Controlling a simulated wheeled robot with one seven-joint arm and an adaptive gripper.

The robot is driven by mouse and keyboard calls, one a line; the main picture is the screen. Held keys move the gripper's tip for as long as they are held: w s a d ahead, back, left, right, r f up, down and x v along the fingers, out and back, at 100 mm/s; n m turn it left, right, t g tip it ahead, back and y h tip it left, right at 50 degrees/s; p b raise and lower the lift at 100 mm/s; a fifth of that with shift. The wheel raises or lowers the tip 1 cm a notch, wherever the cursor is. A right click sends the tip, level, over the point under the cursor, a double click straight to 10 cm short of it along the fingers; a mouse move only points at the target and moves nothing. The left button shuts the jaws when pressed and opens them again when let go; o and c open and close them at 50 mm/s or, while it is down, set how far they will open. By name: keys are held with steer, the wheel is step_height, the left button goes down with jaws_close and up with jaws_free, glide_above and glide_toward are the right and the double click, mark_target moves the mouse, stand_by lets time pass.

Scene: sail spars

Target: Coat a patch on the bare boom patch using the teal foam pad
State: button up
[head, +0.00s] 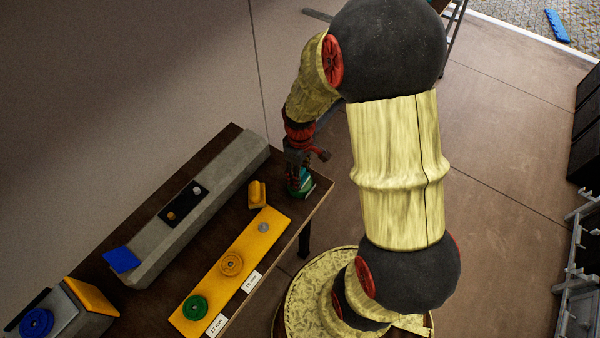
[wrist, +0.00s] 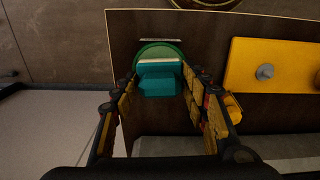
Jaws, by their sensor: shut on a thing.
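The teal foam pad (wrist: 158,80) sits between the fingers of my gripper (wrist: 160,92) in the wrist view, and the gripper is shut on it. A round green dish (wrist: 147,50) shows just beyond the pad; I cannot tell whether they touch. In the head view my gripper (head: 298,180) is low over the table's right end, with the teal pad (head: 305,182) partly hidden below it. The long grey boom (head: 225,165) lies along the back of the table. A dark rectangle (head: 182,208) with two small fittings is on its top; I cannot tell whether this is the bare patch.
A yellow board (head: 250,245) with a green ring, an orange ring and a grey knob lies in front of the boom. A small yellow block (head: 257,195) stands between boom and gripper. A blue piece (head: 122,260) is at the boom's near end. The brown table (head: 318,190) has clear right-hand edges.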

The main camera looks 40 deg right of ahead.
steer(key=shift+f, duration=0.4)
stand_by(1.4)
steer(key=shift+r, duration=0.15)
steer(key=shift+r+p, duration=2.9)
steer(key=shift+r, duration=0.55)
steer(key=shift+s+f, duration=0.1)
